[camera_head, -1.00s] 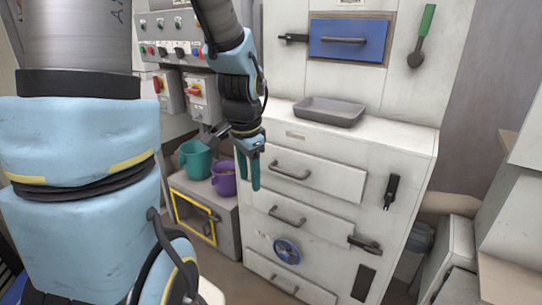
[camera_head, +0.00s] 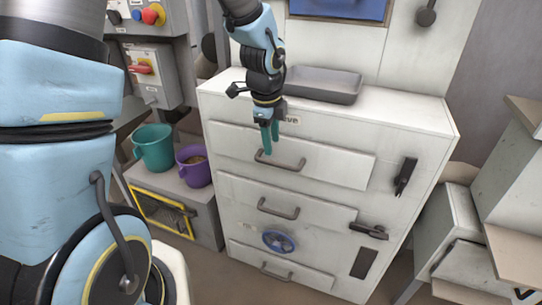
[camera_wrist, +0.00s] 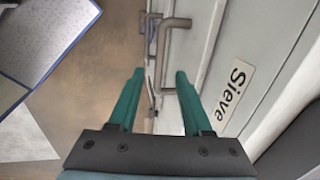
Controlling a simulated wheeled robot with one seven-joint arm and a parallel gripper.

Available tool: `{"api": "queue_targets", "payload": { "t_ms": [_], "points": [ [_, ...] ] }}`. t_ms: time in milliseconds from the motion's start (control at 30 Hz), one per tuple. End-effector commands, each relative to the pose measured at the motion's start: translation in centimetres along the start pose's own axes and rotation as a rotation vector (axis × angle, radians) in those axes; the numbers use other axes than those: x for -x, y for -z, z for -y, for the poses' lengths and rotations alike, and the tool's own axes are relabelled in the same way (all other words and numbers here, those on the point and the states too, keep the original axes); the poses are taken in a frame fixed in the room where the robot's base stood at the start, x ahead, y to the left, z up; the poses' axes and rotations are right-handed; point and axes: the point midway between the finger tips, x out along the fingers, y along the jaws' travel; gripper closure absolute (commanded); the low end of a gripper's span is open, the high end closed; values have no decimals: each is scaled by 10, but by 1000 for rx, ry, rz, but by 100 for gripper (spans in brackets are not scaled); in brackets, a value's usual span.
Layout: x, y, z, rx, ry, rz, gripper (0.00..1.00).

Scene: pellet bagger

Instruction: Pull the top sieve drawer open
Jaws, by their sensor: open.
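The top sieve drawer (camera_head: 340,166) is a white front in the white cabinet and looks closed. It has a grey bar handle (camera_head: 280,163). My gripper (camera_head: 270,150) points down in front of this drawer, with its teal fingers near the left end of the handle. In the wrist view my gripper (camera_wrist: 158,75) has its fingers apart with nothing held between them. The grey handle (camera_wrist: 162,50) shows just beyond the fingertips there; I cannot tell the exact gap. The "Sieve" label (camera_wrist: 233,90) is right of the fingers, and in the head view my gripper partly covers it.
Lower drawers have handles (camera_head: 278,210) and a blue handwheel (camera_head: 278,242). A black latch (camera_head: 405,177) is on the cabinet's right. A grey tray (camera_head: 322,84) sits on top. Teal (camera_head: 154,148) and purple (camera_head: 196,168) buckets stand left on a grey box (camera_head: 208,219).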

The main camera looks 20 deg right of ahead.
Motion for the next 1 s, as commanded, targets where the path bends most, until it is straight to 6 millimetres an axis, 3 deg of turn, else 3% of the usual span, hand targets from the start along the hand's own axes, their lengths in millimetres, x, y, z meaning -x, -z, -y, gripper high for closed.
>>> {"api": "queue_targets", "payload": {
  "t_ms": [100, 333, 767, 1000],
  "points": [
    [-24, 0, -1, 0, -5, 0, 51],
    [-57, 0, 0, 1, -2, 0, 51],
    [-70, 0, 0, 3, 0, 0, 51],
    [-69, 0, 0, 3, 0, 0, 74]
  ]
}}
